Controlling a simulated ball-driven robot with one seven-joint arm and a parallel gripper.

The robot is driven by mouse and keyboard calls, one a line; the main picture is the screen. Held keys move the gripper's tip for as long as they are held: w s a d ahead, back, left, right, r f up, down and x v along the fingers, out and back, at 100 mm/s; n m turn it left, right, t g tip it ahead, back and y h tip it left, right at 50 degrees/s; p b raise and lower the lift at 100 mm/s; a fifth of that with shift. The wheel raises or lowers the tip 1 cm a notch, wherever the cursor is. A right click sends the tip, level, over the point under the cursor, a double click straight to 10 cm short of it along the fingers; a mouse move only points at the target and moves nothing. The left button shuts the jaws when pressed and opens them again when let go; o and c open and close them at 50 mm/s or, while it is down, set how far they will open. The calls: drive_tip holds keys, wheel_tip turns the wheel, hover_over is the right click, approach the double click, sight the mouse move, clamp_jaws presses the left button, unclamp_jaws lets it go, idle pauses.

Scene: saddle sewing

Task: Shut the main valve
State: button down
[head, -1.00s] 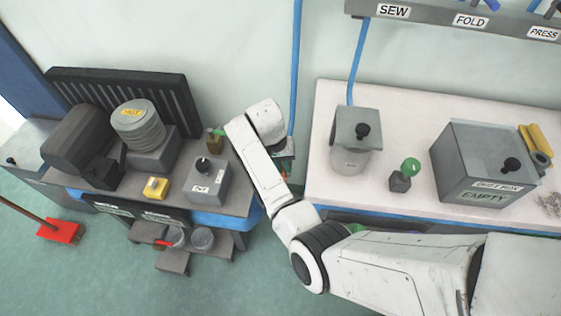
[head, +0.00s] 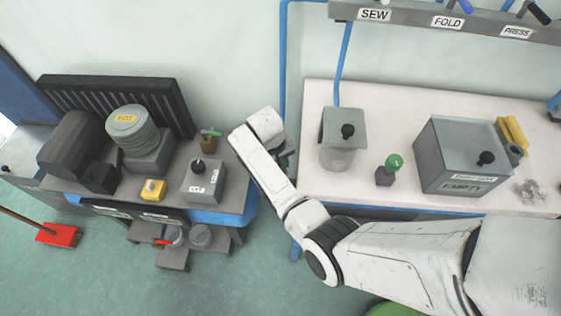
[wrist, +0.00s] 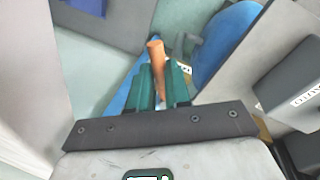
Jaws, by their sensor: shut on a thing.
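My gripper (wrist: 161,78) has green fingers and is shut on an orange handle (wrist: 155,50), which stands up between them in the wrist view. I cannot tell from this view how far the handle is turned or what it joins; its lower end is hidden by the fingers. In the head view my gripper (head: 287,158) is mostly hidden behind my forearm, by the wall in the gap between the two benches. A blue pipe (head: 283,60) runs down the wall to that spot.
The left bench holds a grey switch box (head: 205,183), a small brass valve with a green handle (head: 209,142) and a yellow button box (head: 153,190). The right white bench (head: 400,110) holds a grey bin marked EMPTY (head: 458,165). A red broom (head: 58,235) lies on open floor.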

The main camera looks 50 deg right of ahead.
drive_tip(key=shift+w+r, duration=0.1)
drive_tip(key=c, duration=1.1)
unclamp_jaws()
drive_tip(key=r, duration=0.3)
drive_tip(key=a+r, duration=0.1)
drive_tip(key=r, duration=0.3)
drive_tip(key=a+r, duration=0.1)
drive_tip(key=r, duration=0.2)
drive_tip(key=shift+w+r, duration=0.25)
drive_tip(key=shift+w, duration=0.1)
drive_tip(key=shift+c, duration=0.2)
